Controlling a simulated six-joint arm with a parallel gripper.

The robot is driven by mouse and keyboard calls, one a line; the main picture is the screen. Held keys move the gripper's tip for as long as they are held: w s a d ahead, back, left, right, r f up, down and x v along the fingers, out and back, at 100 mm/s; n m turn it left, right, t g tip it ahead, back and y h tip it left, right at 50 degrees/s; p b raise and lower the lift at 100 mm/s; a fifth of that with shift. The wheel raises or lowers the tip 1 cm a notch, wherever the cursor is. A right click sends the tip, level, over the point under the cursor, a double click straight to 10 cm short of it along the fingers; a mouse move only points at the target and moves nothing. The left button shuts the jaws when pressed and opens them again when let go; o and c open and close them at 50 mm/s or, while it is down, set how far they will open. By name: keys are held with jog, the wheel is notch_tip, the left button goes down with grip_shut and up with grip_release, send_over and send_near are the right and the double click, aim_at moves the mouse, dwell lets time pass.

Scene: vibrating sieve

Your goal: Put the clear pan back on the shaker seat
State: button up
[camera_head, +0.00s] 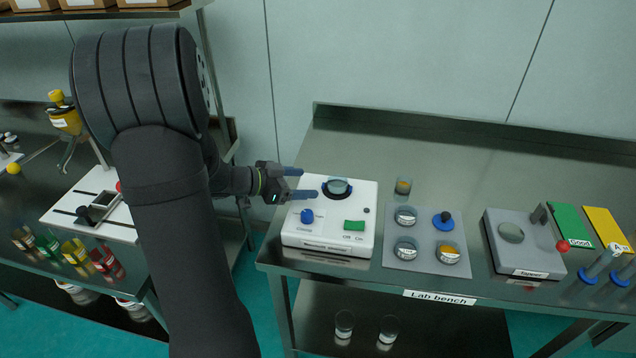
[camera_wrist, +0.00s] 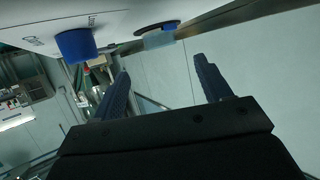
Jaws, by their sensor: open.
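The shaker (camera_head: 296,228) is a white box with a blue knob (camera_head: 307,216), a green switch and a round dark seat (camera_head: 349,193) on its top. A small clear pan (camera_head: 338,186) shows at the seat; whether it sits fully level cannot be told. In the wrist view the pan (camera_wrist: 158,40) shows below the seat's dark disc, the picture being upside down. My gripper (camera_head: 309,183) is open and empty, left of the pan, its fingers (camera_wrist: 161,65) pointing toward it. The fingertips are apart from the pan.
Right of the shaker, a clear cup (camera_head: 403,187) with amber contents stands behind a grey tray (camera_head: 425,231) holding several dishes and a blue-based black knob. Farther right are a grey device (camera_head: 508,258) and green and yellow pads. The blue knob (camera_wrist: 75,45) is close to my gripper.

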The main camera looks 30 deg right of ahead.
aim_at(346, 183)
jog(key=shift+v, duration=1.25)
jog(key=shift+d, duration=0.1)
jog(key=x, duration=1.2)
jog(key=shift+r, duration=1.35)
